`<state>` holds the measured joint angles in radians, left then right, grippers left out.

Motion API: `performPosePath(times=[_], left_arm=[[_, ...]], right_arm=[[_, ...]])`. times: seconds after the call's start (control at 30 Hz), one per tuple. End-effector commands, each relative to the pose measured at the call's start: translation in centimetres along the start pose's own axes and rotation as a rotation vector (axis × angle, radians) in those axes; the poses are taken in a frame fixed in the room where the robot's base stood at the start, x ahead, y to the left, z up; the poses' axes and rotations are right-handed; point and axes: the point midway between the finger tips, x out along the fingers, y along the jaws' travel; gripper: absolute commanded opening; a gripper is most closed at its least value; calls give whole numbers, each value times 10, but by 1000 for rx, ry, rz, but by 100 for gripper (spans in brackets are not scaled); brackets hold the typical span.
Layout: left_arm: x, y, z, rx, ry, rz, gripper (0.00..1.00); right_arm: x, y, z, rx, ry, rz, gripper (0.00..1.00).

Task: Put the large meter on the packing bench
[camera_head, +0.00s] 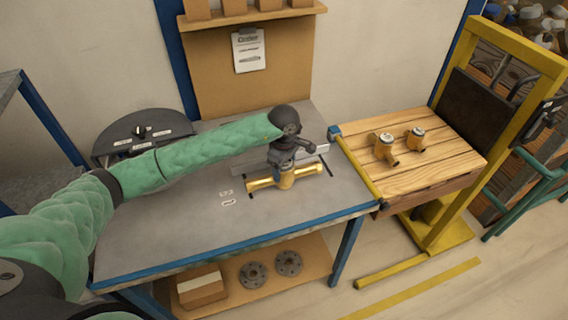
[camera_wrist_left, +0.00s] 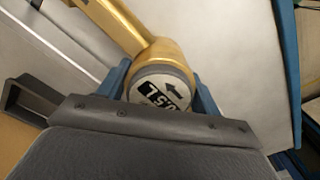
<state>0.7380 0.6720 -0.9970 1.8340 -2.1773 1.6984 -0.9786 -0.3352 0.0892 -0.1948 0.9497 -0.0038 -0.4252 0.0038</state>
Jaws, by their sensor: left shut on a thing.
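The large meter (camera_head: 261,184) is a brass body with a long pipe lying left to right, over the grey-topped bench (camera_head: 190,235) near its right side. My left gripper (camera_head: 286,166) comes from above and is shut on the meter's round head. In the left wrist view, the blue fingers (camera_wrist_left: 160,88) stand on both sides of the head, whose white face (camera_wrist_left: 162,92) shows an arrow and black letters. The brass pipe (camera_wrist_left: 112,28) runs to the upper left there. I cannot tell whether the meter touches the bench top. My right gripper is out of view.
Two small brass meters (camera_head: 384,148) (camera_head: 417,138) stand on the wooden slatted platform (camera_head: 440,165) of a yellow lift frame, right of the bench. A dark rounded fixture (camera_head: 140,132) stands at the bench's back left. The bench's front left is mostly clear.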

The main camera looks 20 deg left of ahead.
Motion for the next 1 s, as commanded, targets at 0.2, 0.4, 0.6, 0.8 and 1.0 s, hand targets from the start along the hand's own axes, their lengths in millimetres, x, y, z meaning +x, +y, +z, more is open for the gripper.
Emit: performPosePath(times=[0.2, 0.4, 0.6, 0.8, 1.0], left_arm=[[-2, 1, 0, 0, 0, 3, 0], [2, 0, 0, 0, 0, 0, 66], [1, 0, 0, 0, 0, 0, 86], [1, 0, 0, 0, 0, 0, 86], [-9, 1, 0, 0, 2, 2, 86]], right_arm=[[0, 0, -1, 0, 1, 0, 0], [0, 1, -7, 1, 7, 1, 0], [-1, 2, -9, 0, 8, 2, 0], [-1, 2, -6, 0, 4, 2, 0], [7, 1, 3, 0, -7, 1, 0]])
